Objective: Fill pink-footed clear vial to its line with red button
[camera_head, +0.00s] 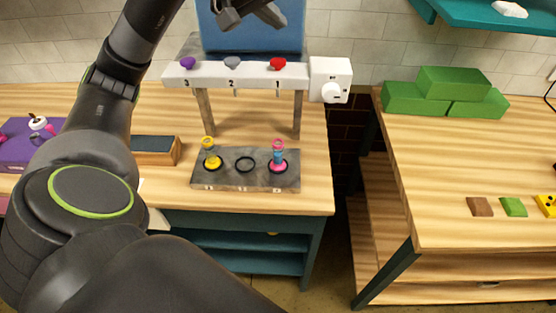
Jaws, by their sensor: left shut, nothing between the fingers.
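The pink-footed vial (278,157) stands upright in the right-hand ring of a grey base plate (230,183). Its rim is pink and its middle looks bluish; its liquid level and line are too small to tell. The red button (278,63) sits on the white dispenser bar (255,73), above the number 1, over the pink-footed vial. My left gripper (274,18) is shut and empty, above the bar and in front of the blue panel (240,42). It is apart from the button. My right gripper is not in view.
A purple button (187,63) and a grey button (232,63) share the bar. A yellow-footed vial (211,155) stands in the left ring; the middle ring (245,164) is empty. A white box with a knob (330,80) adjoins the bar. Green blocks (446,93) lie on the right table.

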